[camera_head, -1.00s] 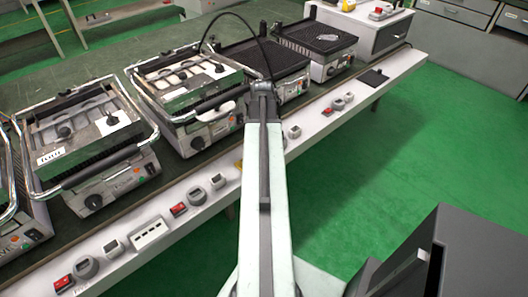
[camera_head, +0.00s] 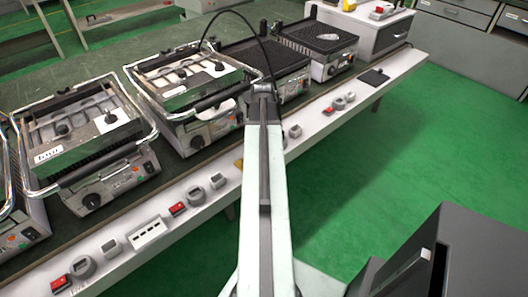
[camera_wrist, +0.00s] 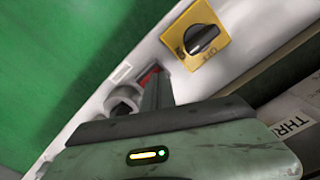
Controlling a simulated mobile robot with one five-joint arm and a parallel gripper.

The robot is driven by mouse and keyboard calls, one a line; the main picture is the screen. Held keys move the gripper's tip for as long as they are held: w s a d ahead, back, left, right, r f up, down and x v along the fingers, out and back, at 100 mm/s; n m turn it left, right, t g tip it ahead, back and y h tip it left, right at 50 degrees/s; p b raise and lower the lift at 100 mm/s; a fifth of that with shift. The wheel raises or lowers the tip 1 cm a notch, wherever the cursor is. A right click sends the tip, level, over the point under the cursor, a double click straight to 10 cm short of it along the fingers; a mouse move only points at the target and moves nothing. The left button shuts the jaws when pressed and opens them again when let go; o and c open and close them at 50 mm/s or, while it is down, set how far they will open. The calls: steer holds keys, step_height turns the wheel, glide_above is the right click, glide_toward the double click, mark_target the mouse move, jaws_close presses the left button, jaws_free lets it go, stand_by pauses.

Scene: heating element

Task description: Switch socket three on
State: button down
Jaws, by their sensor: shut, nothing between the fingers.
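In the wrist view my gripper (camera_wrist: 157,88) is shut and empty, its narrow dark fingers pointing at the white rail. A red switch (camera_wrist: 150,74) shows right at the fingertips, partly hidden by them. I cannot tell whether the fingers touch it or which way it is set. A grey round socket (camera_wrist: 122,99) sits beside it on the left. A white label (camera_wrist: 296,117) reading "THR", cut off at the edge, lies at the right. In the head view my arm hides the gripper and this switch.
A yellow plate with a black rotary knob (camera_wrist: 200,40) is close to the fingers. In the head view, more red switches (camera_head: 177,209) and sockets line the white rail (camera_head: 205,213). Several grills (camera_head: 88,145) stand behind it. The green floor (camera_head: 370,180) in front is clear.

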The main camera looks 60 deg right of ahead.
steer(key=shift+f, duration=0.2)
step_height(320, 180, up, 7)
steer(key=p, duration=0.6)
steer(key=shift+p, duration=0.4)
steer(key=shift+s, duration=0.15)
